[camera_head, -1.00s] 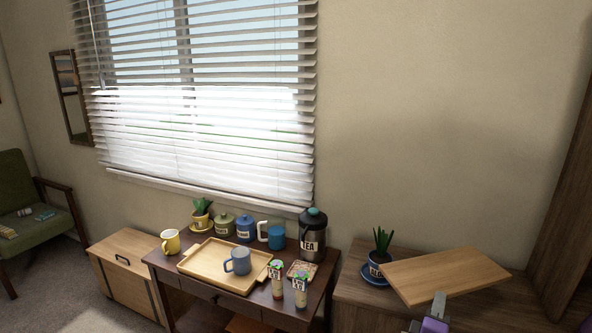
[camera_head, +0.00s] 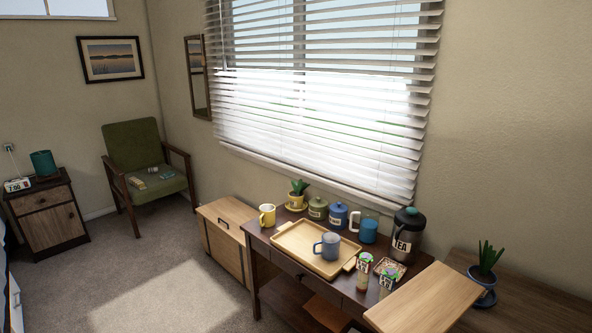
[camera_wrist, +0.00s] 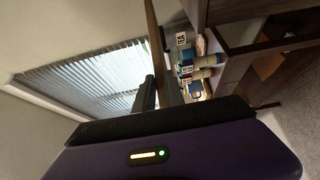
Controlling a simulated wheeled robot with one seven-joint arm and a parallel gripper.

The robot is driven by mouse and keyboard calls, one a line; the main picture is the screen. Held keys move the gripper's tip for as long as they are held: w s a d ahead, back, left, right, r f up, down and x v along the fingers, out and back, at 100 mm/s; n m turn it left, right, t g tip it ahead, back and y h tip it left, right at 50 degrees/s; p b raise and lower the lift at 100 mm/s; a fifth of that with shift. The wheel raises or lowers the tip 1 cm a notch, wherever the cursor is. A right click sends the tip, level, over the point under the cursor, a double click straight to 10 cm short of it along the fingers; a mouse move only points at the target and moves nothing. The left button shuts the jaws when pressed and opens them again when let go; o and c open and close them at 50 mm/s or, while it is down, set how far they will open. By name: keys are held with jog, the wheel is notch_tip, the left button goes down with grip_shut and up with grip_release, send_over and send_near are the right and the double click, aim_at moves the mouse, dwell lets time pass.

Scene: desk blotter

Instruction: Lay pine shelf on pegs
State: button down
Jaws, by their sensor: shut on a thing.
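The pine shelf (camera_head: 425,300) is a flat, light wooden board at the lower right of the head view. It is held up in front of the tea table's right end, left of the potted plant. In the wrist view the shelf (camera_wrist: 155,40) shows nearly edge-on as a narrow brown strip. My gripper (camera_wrist: 160,88) is shut on it, with a dark finger against its left side. My gripper is out of the head view. I see no pegs in either view.
A potted plant (camera_head: 487,260) stands on the wooden surface at right. Open carpet (camera_head: 165,285) lies left, before a green armchair (camera_head: 135,150).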

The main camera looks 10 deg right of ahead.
jog(key=shift+s+a+f+n+t+y, duration=0.1)
jog(key=shift+a+f+n+y, duration=0.15)
jog(key=shift+a, duration=0.4)
jog(key=shift+w+a+n+t+y, duration=0.15)
jog(key=shift+a+y, duration=0.2)
jog(key=shift+a, duration=0.25)
jog(key=shift+s+a+f+n+t+y, duration=0.1)
jog(key=shift+s+a+f+n+y, duration=0.15)
jog(key=shift+a, duration=0.4)
jog(key=s+a+f+n+y, duration=0.3)
jog(key=a+y, duration=0.1)
jog(key=a, duration=0.7)
jog(key=s+f, duration=0.6)
jog(key=f, duration=0.1)
jog(key=shift+a+f, duration=0.15)
jog(key=shift+a, duration=0.15)
jog(key=shift+a+m, duration=0.15)
jog(key=shift+m, duration=0.1)
